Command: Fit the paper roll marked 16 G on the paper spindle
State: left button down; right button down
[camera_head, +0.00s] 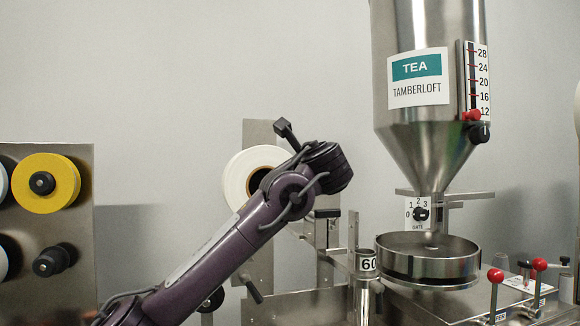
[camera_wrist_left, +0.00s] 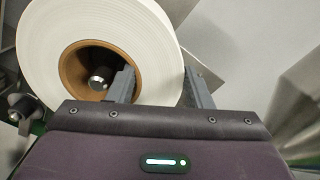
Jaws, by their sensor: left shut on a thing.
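A white paper roll (camera_head: 236,182) with a brown core stands upright behind my left arm at the centre of the head view. It fills the upper left of the left wrist view (camera_wrist_left: 60,30). My left gripper (camera_wrist_left: 158,85) is shut on its wall, one finger in the core and one outside the rim. A round metal end, seemingly the paper spindle (camera_wrist_left: 98,79), shows inside the core; I cannot tell how far it reaches through. In the head view my wrist hides the fingers. No 16 G mark is readable. My right gripper is not in view.
A rack (camera_head: 75,215) at the left holds a yellow roll (camera_head: 45,183) and an empty dark peg (camera_head: 50,262). A steel tea hopper (camera_head: 430,130) hangs over a round pan (camera_head: 428,262) at the right. Red-knobbed levers (camera_head: 495,275) stand at the lower right.

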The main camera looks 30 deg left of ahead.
pick_arm(q)
jog(key=shift+p+x, duration=1.25)
jog(key=shift+x, duration=0.6)
jog(key=c, duration=1)
grip_release()
jog(key=shift+r, duration=0.15)
jog(key=o, duration=0.4)
jog(key=shift+w+d, duration=0.15)
jog(key=shift+c, duration=0.2)
jog(key=shift+s, duration=0.25)
jog(key=shift+s+f+b, duration=0.2)
jog(key=shift+f+b, duration=0.05)
jog(key=shift+b, duration=0.05)
jog(key=b+v, duration=0.2)
jog(key=v, duration=0.5)
jog(key=shift+d+r, duration=0.15)
jog(key=shift+d, duration=0.25)
